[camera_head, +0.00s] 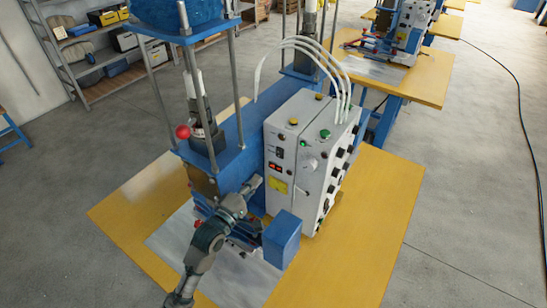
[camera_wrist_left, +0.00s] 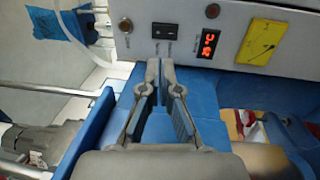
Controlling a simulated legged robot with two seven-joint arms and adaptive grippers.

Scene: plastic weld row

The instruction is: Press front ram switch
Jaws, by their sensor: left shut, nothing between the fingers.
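The white control box (camera_head: 292,140) stands on the blue machine, with buttons, switches and a display on its faces. In the left wrist view, a black rocker switch (camera_wrist_left: 164,31) sits on the box's front panel (camera_wrist_left: 285,45), left of a lit red display (camera_wrist_left: 208,43). No readable label shows which control is the front ram switch. My left gripper (camera_head: 254,182) is shut and empty near the lower left of the front panel. In the wrist view its fingertips (camera_wrist_left: 159,66) appear just below the rocker switch; I cannot tell whether they touch the panel.
A blue block (camera_head: 282,238) stands right of my left gripper, at the machine's front. Upright metal rods and a red ball knob (camera_head: 183,132) are behind it. The yellow table (camera_head: 350,240) is mostly bare on the right. Pale hoses (camera_head: 300,45) arch over the box.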

